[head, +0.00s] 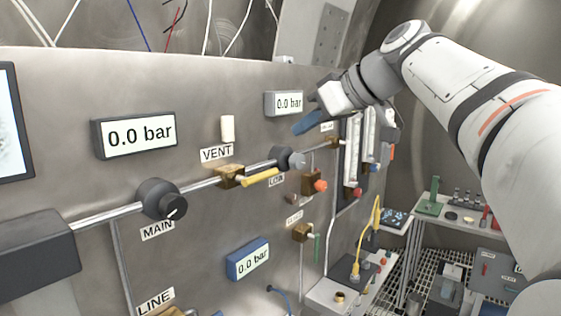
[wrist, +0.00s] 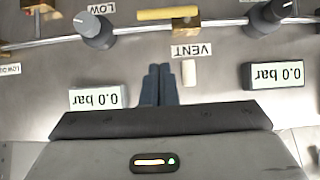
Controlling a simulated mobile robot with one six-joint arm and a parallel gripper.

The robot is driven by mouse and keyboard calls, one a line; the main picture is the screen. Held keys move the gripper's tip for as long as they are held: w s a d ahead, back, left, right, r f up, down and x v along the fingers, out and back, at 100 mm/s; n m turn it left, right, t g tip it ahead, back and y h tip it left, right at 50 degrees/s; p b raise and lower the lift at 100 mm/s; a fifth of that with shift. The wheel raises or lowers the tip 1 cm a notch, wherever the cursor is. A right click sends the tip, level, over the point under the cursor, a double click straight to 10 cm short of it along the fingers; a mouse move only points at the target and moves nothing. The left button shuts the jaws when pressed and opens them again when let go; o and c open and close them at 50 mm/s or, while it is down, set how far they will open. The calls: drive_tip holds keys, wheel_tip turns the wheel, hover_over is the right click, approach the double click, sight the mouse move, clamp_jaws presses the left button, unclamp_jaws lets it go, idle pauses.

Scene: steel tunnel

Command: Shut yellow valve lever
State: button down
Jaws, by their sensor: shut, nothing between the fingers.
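The yellow valve lever (head: 262,177) sits on a brass valve body (head: 230,176) in the pipe under the VENT label (head: 216,153). The lever points right, roughly along the pipe. In the wrist view the lever (wrist: 168,14) shows near the top edge, beside its brass body (wrist: 186,25). My gripper (head: 304,124) is up and right of the lever in the head view, near a small 0.0 bar display. Its blue fingers (wrist: 160,84) are shut and empty, apart from the lever.
A dark MAIN knob (head: 162,199) is left on the same pipe, and a grey LOW knob (head: 288,157) is right, near the lever's tip. A white block (head: 227,128) stands out above VENT. Red-knobbed fittings (head: 318,185) are lower right. A cluttered bench (head: 345,293) stands below.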

sight(257, 176)
drive_tip(key=w+a+f+p, duration=0.1)
drive_tip(key=w+a+f, duration=0.3)
drive_tip(key=f, duration=0.4)
drive_tip(key=shift+w+a+f, duration=0.15)
drive_tip(key=shift+w+a, duration=0.1)
drive_tip(key=shift+a, duration=0.55)
